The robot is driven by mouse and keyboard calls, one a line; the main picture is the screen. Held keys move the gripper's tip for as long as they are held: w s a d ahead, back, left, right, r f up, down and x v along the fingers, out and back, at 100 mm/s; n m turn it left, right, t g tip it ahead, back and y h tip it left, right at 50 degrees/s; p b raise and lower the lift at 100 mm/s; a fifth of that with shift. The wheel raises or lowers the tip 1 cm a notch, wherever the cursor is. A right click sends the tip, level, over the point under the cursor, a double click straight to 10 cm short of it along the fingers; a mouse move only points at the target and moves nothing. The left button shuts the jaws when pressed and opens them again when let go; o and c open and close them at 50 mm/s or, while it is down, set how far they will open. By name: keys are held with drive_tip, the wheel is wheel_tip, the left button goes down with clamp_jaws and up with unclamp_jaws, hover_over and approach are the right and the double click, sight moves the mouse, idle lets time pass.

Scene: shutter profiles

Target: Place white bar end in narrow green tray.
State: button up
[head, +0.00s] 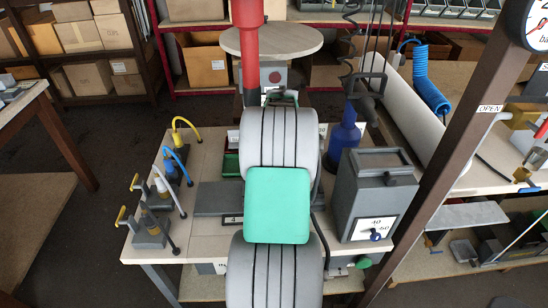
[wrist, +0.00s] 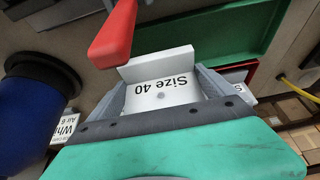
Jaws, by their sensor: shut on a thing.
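The white bar end (wrist: 160,92), marked "Size 40", is between the two grey fingers of my gripper (wrist: 161,80) in the wrist view. The gripper is shut on it. A green tray (wrist: 222,38) lies beyond the bar end in the wrist view, and the bar end overlaps its near side in the picture. I cannot tell the height between them. In the head view a green tray (head: 231,165) shows partly at the left of my arm. My arm hides the gripper and the bar end there.
A red part (wrist: 113,32) juts close to the bar end in the wrist view. A blue bottle (head: 344,142) and a grey box with a dial (head: 372,195) stand right of my arm. Several small clamps (head: 150,225) with coloured hoses line the bench's left side.

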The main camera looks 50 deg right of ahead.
drive_tip(key=shift+f, duration=2.05)
drive_tip(key=o, duration=1.3)
drive_tip(key=shift+r, duration=0.35)
drive_tip(key=v, duration=1.1)
drive_tip(key=shift+s+a+r+b, duration=0.1)
drive_tip(key=shift+a+r+b, duration=0.05)
drive_tip(key=shift+r+b, duration=0.15)
